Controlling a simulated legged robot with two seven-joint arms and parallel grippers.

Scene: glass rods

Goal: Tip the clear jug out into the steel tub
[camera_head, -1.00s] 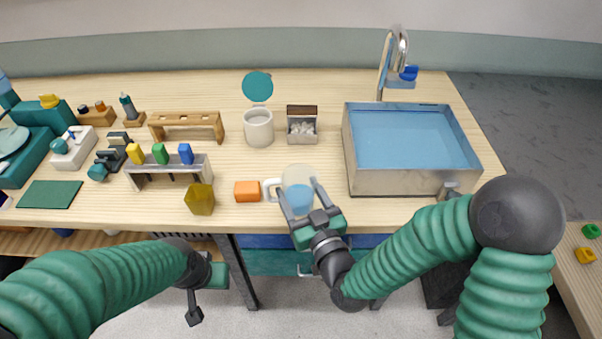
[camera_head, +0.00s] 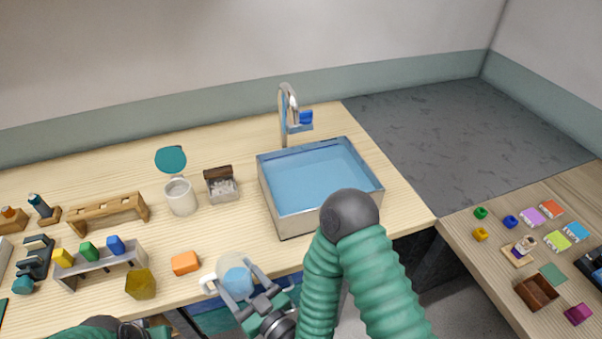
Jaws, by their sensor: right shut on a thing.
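The clear jug (camera_head: 231,263) stands near the front edge of the bench, with a pale handle on its left and blue liquid inside. My right gripper (camera_head: 247,283) is shut on the jug, its fingers on both sides of the body. The jug looks upright; whether it touches the bench is hard to tell. The steel tub (camera_head: 298,222) stands at the right of the bench, behind and to the right of the jug, with a blue inside. Of my left arm only a part shows at the bottom edge; its gripper is not visible.
A tap (camera_head: 287,105) stands behind the tub. A white mug (camera_head: 181,197) and a small box (camera_head: 221,186) stand behind. A side table (camera_head: 485,265) holds small items at right.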

